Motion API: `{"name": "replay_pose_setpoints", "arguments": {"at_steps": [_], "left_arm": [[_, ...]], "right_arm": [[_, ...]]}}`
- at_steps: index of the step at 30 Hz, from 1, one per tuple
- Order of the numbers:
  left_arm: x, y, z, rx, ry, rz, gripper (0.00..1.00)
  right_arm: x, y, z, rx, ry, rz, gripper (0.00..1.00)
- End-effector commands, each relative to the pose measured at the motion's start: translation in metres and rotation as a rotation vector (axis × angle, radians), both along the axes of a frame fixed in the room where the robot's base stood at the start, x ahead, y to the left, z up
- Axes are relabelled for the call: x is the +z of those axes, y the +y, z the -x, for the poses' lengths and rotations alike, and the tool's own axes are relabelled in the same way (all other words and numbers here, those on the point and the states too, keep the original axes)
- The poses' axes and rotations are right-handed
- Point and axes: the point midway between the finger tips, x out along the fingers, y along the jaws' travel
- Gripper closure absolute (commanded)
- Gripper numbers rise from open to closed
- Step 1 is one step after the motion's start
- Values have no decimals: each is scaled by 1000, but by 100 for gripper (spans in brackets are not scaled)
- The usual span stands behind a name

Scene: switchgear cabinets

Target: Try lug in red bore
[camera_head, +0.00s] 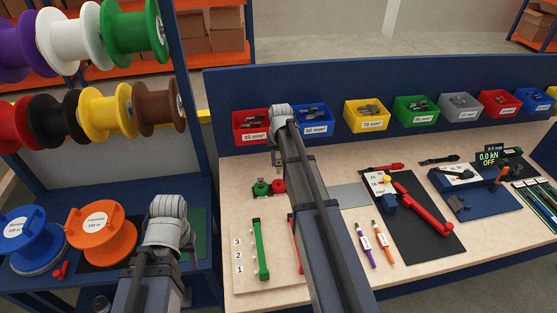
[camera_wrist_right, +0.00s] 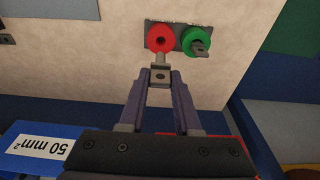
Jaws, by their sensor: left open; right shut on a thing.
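In the right wrist view my right gripper (camera_wrist_right: 159,80) is shut on a small grey metal lug (camera_wrist_right: 160,76). The lug's narrow end points at the red ring (camera_wrist_right: 153,34) with a dark bore in its middle. The tip is at the ring's lower edge; I cannot tell whether it touches. Beside it is a green ring (camera_wrist_right: 188,37) with a grey metal piece at its bore. In the head view the red ring (camera_head: 278,185) and green ring (camera_head: 261,187) stand left of my right arm. My left arm shows at lower left, but its gripper jaws are not visible.
Labelled bins, including a red one (camera_head: 251,126) and a blue one (camera_head: 313,119), line the bench's back. Purple and orange tools (camera_head: 383,241) lie right of my arm. Cable spools (camera_head: 101,237) stand at left.

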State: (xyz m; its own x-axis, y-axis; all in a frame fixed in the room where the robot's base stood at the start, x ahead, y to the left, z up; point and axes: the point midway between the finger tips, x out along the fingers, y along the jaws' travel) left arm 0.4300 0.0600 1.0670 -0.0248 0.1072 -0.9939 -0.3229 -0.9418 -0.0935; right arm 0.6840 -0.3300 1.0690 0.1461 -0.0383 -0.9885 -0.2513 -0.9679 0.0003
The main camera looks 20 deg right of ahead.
Motion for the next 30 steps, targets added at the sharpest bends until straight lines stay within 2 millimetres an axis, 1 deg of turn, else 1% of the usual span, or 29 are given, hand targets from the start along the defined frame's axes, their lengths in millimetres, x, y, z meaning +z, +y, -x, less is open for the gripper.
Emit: {"name": "replay_pose_setpoints", "arguments": {"at_steps": [8, 24, 30], "left_arm": [[-12, 0, 0, -2, 0, 0, 50], [-50, 0, 0, -5, 0, -1, 50], [-54, 0, 0, -5, 0, -1, 50]], "right_arm": [[-12, 0, 0, 0, 0, 0, 100], [-50, 0, 0, 0, 0, 0, 100], [-54, 0, 0, 0, 0, 0, 100]]}}
